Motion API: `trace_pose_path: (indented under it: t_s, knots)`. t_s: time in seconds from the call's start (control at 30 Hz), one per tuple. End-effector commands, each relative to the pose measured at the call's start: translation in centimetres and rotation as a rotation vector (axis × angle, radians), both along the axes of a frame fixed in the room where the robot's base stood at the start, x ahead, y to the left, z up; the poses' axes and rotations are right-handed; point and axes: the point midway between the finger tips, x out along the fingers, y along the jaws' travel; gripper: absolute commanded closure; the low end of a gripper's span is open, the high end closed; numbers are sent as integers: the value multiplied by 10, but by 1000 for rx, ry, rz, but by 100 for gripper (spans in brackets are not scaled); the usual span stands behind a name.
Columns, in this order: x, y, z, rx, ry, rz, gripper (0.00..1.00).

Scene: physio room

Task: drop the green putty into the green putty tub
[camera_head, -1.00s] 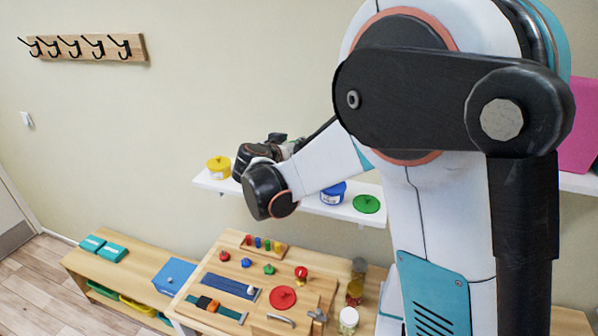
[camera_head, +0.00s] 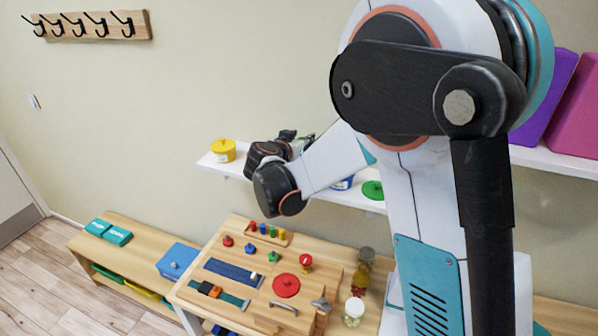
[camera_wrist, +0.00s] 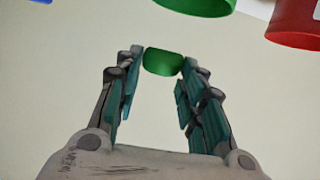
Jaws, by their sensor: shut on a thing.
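In the wrist view my gripper (camera_wrist: 163,70) is shut on the green putty (camera_wrist: 163,62), a small rounded green lump between the fingertips. A green tub (camera_wrist: 195,4) is beyond the fingertips, cut off by the top edge; its opening is not shown. The putty and this tub appear apart in the picture. In the head view my gripper (camera_head: 287,138) is mostly hidden behind my wrist, in front of the wall shelf.
A blue tub (camera_head: 343,184) is partly behind my forearm. A red tub (camera_wrist: 298,24) shows in the wrist view. Below the shelf is a wooden activity table (camera_head: 240,235) with knobs and jars (camera_head: 354,310).

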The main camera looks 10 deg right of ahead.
Motion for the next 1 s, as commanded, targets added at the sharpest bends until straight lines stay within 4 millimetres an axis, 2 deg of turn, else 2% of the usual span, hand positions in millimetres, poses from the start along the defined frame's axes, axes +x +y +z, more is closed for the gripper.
trace_pose_path:
  t_s: [0.17, 0.2, 0.27, 0.3, 0.73, 0.87, 1.0]
  knots:
    - [0, 0, 1, 0, 0, 0, 87]
    - [0, 0, 1, 0, 0, 0, 57]
    - [0, 0, 1, 0, 0, 0, 43]
    - [0, 0, 1, 0, 0, 0, 40]
    - [-6, 4, 3, 0, 0, 1, 40]
    - [-21, 15, 9, -1, -1, 3, 40]
    - [-44, 31, 17, -1, 1, 3, 40]
